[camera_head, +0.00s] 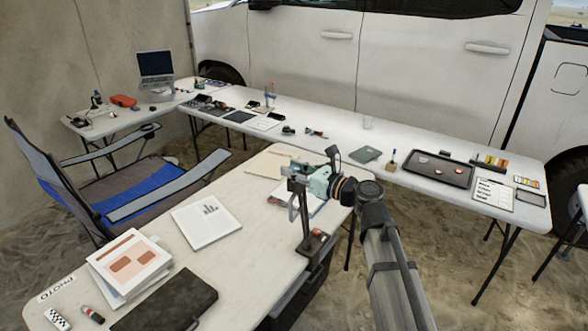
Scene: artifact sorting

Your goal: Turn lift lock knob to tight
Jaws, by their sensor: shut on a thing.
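A small dark stand (307,222) with an upright post on a flat base stands near the right edge of the front table. My gripper (297,186) reaches in from the right at the top of this post. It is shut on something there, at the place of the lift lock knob. The knob itself is hidden or too small to make out, so its turn position cannot be told. The base (315,245) has a small red spot and sits close to the table's edge.
The front table (245,245) carries a white sheet (206,220), booklets (130,262) and a dark folder (168,305). A folding chair (110,190) stands at the left. A long back table (335,135) holds a dark tray (437,169) and small items.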

